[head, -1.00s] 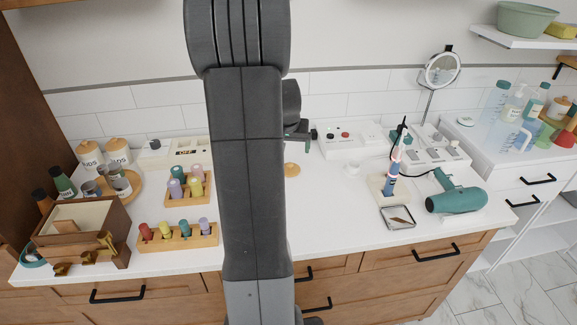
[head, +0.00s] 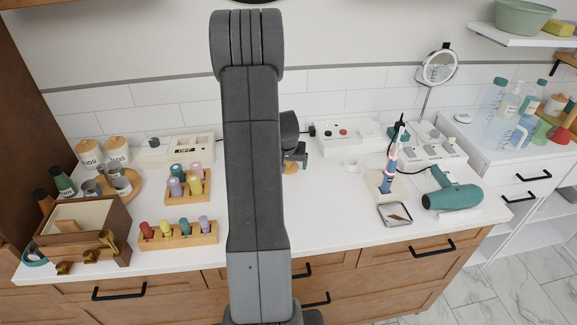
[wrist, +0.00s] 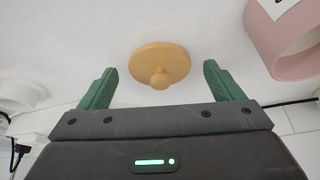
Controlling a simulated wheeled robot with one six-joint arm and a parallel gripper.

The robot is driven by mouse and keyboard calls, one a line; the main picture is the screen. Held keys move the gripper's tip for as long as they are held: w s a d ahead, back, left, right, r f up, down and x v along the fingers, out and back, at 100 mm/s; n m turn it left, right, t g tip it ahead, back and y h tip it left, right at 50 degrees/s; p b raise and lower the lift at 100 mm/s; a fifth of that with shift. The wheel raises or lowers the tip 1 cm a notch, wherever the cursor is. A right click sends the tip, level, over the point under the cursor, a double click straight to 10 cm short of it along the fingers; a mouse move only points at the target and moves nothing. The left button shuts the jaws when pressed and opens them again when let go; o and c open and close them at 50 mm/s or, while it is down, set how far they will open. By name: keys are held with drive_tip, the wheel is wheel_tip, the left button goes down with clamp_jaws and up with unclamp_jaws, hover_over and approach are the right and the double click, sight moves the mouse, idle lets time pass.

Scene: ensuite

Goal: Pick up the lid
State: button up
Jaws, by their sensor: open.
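The lid is a round wooden disc with a knob on top; it lies on the white counter, knob up, in the wrist view (wrist: 160,60). In the head view the lid (head: 289,168) shows only partly beside my arm. My gripper (wrist: 158,74) is open, with its green fingers on either side of the lid's knob in the picture and nothing between them touching. In the head view my gripper (head: 303,157) is just above the lid, and my arm hides much of the area around it.
A pink cylindrical container (wrist: 285,40) stands close to one finger in the wrist view. A small white dish (head: 352,166) sits to the right of the gripper. A toothbrush stand (head: 388,184), glass tray (head: 395,214) and hair dryer (head: 452,195) are farther right; peg blocks (head: 178,236) stand left.

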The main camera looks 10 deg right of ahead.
drive_tip(key=shift+w+f, duration=0.1)
drive_tip(key=shift+f, duration=0.1)
drive_tip(key=c, duration=1.1)
drive_tip(key=shift+o, duration=0.2)
drive_tip(key=shift+r, duration=0.2)
